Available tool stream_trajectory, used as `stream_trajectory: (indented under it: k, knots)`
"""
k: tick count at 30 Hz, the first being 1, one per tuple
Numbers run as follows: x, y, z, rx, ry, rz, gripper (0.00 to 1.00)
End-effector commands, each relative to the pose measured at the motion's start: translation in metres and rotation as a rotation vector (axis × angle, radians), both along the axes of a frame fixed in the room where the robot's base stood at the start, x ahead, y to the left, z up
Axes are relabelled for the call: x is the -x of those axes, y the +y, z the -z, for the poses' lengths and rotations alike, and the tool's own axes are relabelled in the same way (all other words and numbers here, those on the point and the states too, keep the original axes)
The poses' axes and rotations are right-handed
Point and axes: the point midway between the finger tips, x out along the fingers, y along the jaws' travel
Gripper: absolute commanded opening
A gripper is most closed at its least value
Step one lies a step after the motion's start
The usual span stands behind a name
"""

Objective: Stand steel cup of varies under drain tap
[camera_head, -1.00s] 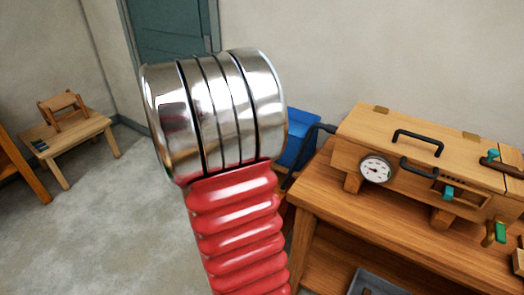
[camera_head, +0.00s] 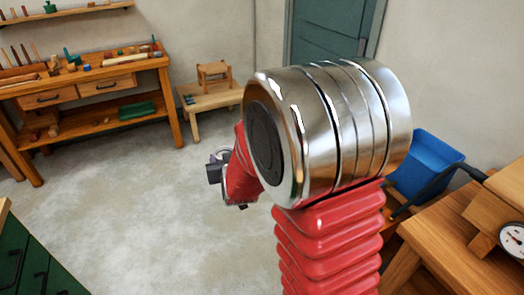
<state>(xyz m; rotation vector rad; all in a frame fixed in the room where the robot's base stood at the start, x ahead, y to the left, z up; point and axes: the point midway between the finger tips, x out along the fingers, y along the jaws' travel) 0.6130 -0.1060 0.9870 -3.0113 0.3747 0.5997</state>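My gripper (camera_head: 215,172) shows small and partly hidden behind my red and silver arm, left of the middle, above the grey floor. I cannot tell whether it is open or shut, and nothing held can be made out. I cannot make out a steel cup in view. The wooden box (camera_head: 486,211) with a round dial gauge (camera_head: 514,238) is cut off at the right edge, on a wooden bench (camera_head: 418,262). No drain tap shows now.
A workbench (camera_head: 100,68) with tools and drawers stands at the back left. A low table (camera_head: 217,101) with a small wooden chair (camera_head: 213,75) is by the wall. A blue bin (camera_head: 428,160) is at right, a green drawer cabinet (camera_head: 35,265) at lower left. The middle floor is open.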

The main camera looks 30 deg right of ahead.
Motion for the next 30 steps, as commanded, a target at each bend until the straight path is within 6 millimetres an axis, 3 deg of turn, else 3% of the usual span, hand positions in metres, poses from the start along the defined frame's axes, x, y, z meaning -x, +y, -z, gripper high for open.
stream_trajectory:
  k: [1,3,9,14,30]
  knots:
    - [-0.003,0.023,0.002,0.001,0.001,-0.052,0.26]
    - [-0.005,0.050,0.005,0.000,0.002,-0.115,0.26]
    - [-0.006,0.099,0.009,0.001,0.000,-0.230,0.26]
    - [-0.006,0.108,0.010,0.000,0.000,-0.251,0.26]
    - [-0.006,0.102,0.009,0.000,-0.001,-0.240,0.26]
